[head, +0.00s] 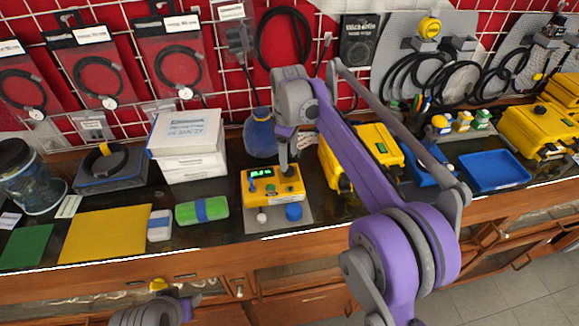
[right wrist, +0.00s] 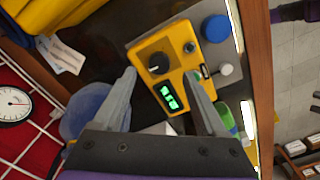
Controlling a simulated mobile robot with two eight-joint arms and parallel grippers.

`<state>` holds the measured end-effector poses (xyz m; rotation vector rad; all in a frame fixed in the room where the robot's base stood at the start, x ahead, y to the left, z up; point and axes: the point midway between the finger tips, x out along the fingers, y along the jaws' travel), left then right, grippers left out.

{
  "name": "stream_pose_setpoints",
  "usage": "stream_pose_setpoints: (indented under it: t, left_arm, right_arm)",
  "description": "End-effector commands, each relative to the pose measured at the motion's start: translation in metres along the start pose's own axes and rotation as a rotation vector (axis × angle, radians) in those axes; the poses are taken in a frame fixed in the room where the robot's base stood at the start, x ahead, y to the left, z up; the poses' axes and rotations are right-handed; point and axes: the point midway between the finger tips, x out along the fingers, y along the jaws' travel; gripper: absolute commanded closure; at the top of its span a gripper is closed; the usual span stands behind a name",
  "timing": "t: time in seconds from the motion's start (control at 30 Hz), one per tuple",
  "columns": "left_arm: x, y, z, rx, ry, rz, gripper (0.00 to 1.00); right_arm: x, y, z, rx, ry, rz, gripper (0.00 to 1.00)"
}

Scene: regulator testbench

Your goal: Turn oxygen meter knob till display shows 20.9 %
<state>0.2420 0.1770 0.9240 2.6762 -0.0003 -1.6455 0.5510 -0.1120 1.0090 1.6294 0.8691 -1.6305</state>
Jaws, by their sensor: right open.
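The yellow oxygen meter (head: 262,196) stands on a grey plate on the bench, and it also shows in the right wrist view (right wrist: 182,52). Its small green-lit display (right wrist: 168,96) shows digits too blurred and turned to read. The black round knob (right wrist: 155,63) shows between the fingertips. My right gripper (right wrist: 160,74) is open and points down over the meter, with a fingertip on each side of the knob in the picture. I cannot tell contact. In the head view my right gripper (head: 285,163) partly covers the meter's top. A purple and grey part of my left arm shows at the bottom left.
A blue cap (head: 293,211) and a white knob (head: 261,217) sit at the meter's front.

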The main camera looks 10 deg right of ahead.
Motion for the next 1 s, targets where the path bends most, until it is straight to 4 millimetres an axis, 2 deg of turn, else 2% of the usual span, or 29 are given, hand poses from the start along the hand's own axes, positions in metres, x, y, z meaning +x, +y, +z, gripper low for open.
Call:
stream_pose_setpoints:
  t: [0.1, 0.3, 0.67, 1.0]
  left_arm:
    - [0.002, 0.000, 0.002, 0.000, -0.002, 0.000, 0.50]
    - [0.003, 0.000, 0.003, 0.000, -0.002, 0.000, 0.50]
    - [0.003, 0.000, 0.003, 0.000, -0.002, 0.000, 0.50]
    - [0.003, 0.000, 0.003, 0.000, -0.002, 0.000, 0.50]
  right_arm:
    - [0.022, 0.000, 0.000, 0.001, 0.000, 0.000, 0.26]
    - [0.043, 0.000, 0.000, 0.001, 0.000, 0.001, 0.26]
    - [0.048, 0.000, 0.000, 0.001, 0.001, 0.001, 0.26]
    - [0.048, 0.000, 0.000, 0.001, 0.001, 0.001, 0.87]
